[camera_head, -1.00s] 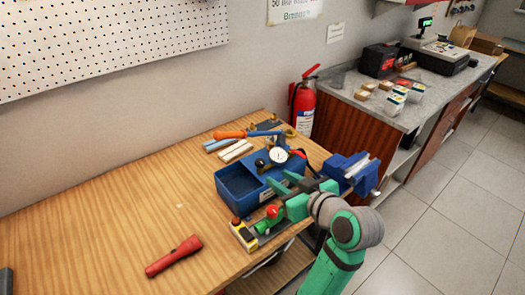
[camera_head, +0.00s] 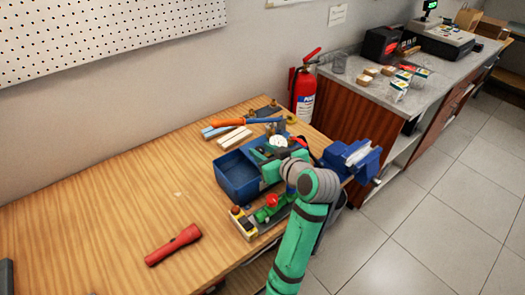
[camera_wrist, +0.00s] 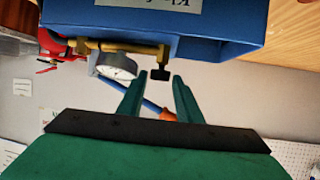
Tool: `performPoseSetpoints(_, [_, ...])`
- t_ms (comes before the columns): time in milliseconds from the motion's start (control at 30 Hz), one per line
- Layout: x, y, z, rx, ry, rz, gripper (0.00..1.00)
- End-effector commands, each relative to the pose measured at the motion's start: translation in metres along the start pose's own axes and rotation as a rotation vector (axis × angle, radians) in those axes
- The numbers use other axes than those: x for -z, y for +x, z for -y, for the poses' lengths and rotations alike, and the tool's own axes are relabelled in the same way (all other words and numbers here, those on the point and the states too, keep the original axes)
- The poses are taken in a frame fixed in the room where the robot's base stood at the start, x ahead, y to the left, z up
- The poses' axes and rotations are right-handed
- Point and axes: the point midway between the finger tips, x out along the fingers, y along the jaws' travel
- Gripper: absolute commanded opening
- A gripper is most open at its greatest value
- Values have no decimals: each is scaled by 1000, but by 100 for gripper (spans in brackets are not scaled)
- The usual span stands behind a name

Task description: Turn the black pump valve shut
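The blue test pump (camera_head: 236,182) stands on the wooden bench, with its round white gauge (camera_head: 278,141) behind my gripper. In the wrist view, which looks upside down, the blue tank (camera_wrist: 225,42) fills the top, with a brass pipe (camera_wrist: 118,46) and the gauge (camera_wrist: 117,66) beside it. The small black valve (camera_wrist: 160,75) hangs from the pipe's right end and appears between my fingertips. My gripper (camera_wrist: 158,78) is open, with a gap on both sides of the valve; contact is not visible. In the head view my gripper (camera_head: 266,153) hides the valve.
A blue vise (camera_head: 352,160) sits right of my arm at the bench edge. An orange-handled tool (camera_head: 232,122) lies behind.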

Motion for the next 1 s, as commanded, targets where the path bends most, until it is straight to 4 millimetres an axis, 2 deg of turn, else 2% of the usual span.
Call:
performPoseSetpoints(333, [0,4,0,-1,1,1,32])
performPoseSetpoints(467, [0,4,0,-1,1,1,2])
performPoseSetpoints(667, [-1,4,1,-20,9,3,2])
performPoseSetpoints(1000, [-1,5,5,-211,88,4,2])
